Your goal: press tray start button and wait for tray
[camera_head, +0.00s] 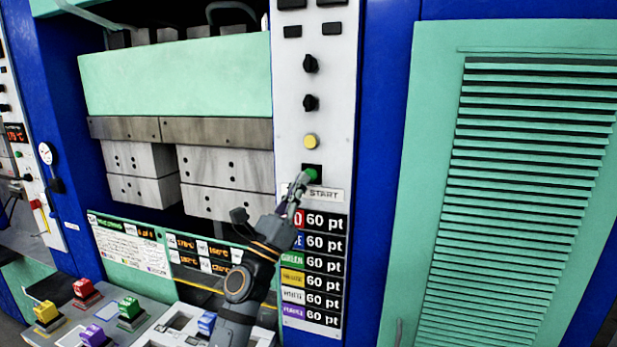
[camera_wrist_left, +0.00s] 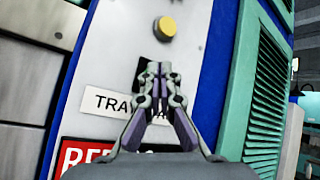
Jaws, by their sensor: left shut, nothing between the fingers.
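The green start button (camera_head: 312,175) sits on the press's white control panel (camera_head: 318,60), on a black square above a label ending in START (camera_head: 325,195). My left gripper (camera_head: 300,185) is shut and empty, its tips at the button's lower left edge. I cannot tell whether they touch it. In the left wrist view the shut fingertips (camera_wrist_left: 155,72) cover the button, and part of the black square (camera_wrist_left: 150,50) shows behind them. The label (camera_wrist_left: 110,100) reads TRA, its rest hidden by the fingers. My right gripper is not in view. No tray is clearly identifiable.
A yellow button (camera_head: 310,141) and black knobs (camera_head: 311,63) are above the green button. A colour list with 60 pt entries (camera_head: 323,243) is below. Coloured blocks, such as a red one (camera_head: 83,288), stand on a grey surface at lower left. A louvred green door (camera_head: 430,150) is at right.

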